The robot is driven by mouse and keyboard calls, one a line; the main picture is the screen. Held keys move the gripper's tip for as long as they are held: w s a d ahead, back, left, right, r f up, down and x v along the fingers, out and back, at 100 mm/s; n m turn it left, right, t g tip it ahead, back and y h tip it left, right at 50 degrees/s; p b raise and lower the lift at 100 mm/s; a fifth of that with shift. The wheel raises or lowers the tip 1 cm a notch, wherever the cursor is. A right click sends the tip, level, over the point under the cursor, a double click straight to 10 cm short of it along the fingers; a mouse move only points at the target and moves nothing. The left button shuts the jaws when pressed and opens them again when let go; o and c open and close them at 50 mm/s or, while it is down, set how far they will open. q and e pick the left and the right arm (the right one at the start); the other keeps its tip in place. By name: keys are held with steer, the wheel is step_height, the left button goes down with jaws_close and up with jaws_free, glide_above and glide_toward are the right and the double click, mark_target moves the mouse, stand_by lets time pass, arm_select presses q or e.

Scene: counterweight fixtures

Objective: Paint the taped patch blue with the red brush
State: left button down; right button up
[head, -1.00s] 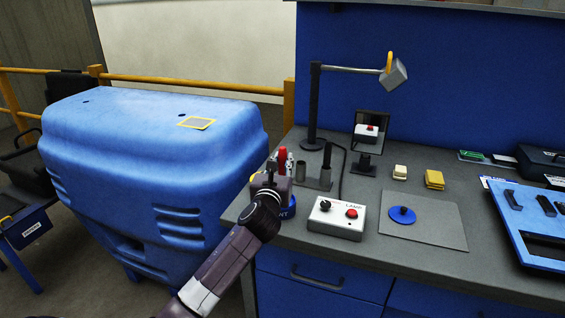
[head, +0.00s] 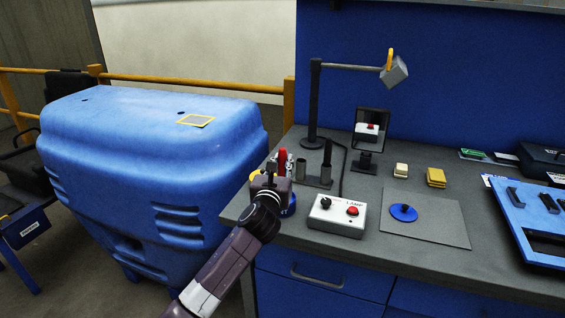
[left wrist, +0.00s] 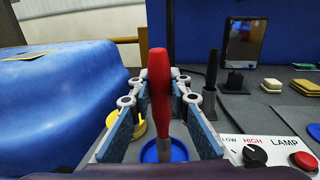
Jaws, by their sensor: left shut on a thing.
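My left gripper (head: 270,172) is shut on the red brush (head: 282,160) at the bench's left edge. In the left wrist view the brush's red handle (left wrist: 160,85) stands upright between the two fingers. Its lower end is over or in the blue paint pot (left wrist: 178,152); bristles are hidden. The pot (head: 290,208) is mostly hidden by my gripper in the head view. My right gripper is not in view.
On the bench (head: 395,260) stand a lamp control box (head: 337,216), a lamp (head: 315,105), a mirror (head: 370,130), sponges (head: 436,177) and a blue disc (head: 403,212) on a grey mat (head: 445,230). A yellow rail (head: 190,85) runs behind the counterweight.

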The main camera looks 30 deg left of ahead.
arm_select(q)
steer(key=shift+f+b, duration=0.3)
steer(key=shift+f, duration=0.4)
stand_by(0.8)
step_height(320, 180, up, 7)
steer(key=p, duration=0.8)
steer(key=shift+r, duration=0.1)
stand_by(0.7)
